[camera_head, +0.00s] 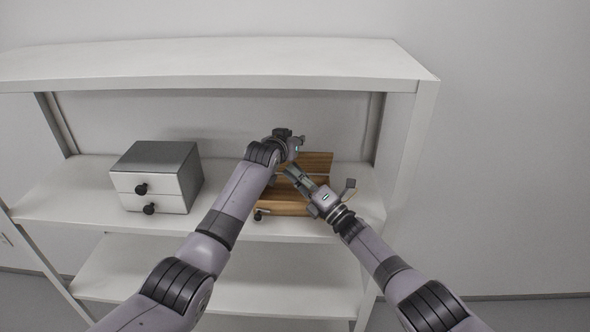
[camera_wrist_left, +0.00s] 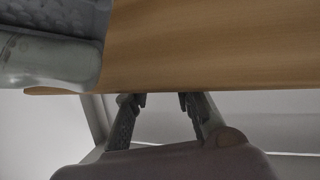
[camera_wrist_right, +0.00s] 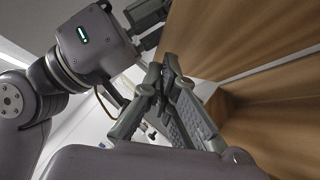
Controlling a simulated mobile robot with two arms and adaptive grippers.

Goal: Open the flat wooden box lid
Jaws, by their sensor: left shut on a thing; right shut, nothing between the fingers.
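The flat wooden box (camera_head: 285,209) sits on the middle shelf. Its lid (camera_head: 319,161) appears raised at the back, tilted up from the box body. My left gripper (camera_head: 297,141) is at the lid's upper edge and shut on it. In the left wrist view the fingers (camera_wrist_left: 160,100) meet the edge of the lid (camera_wrist_left: 210,45). My right gripper (camera_head: 288,174) is shut and empty, over the box in front of the lid. In the right wrist view its fingertips (camera_wrist_right: 163,68) are together beside the lid (camera_wrist_right: 225,35). My arms hide part of the box.
A grey cabinet (camera_head: 178,158) with two white drawers and black knobs stands to the left on the same shelf. The upper shelf board (camera_head: 210,62) hangs above. A shelf upright (camera_head: 408,145) is close on the right. The shelf between cabinet and box is clear.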

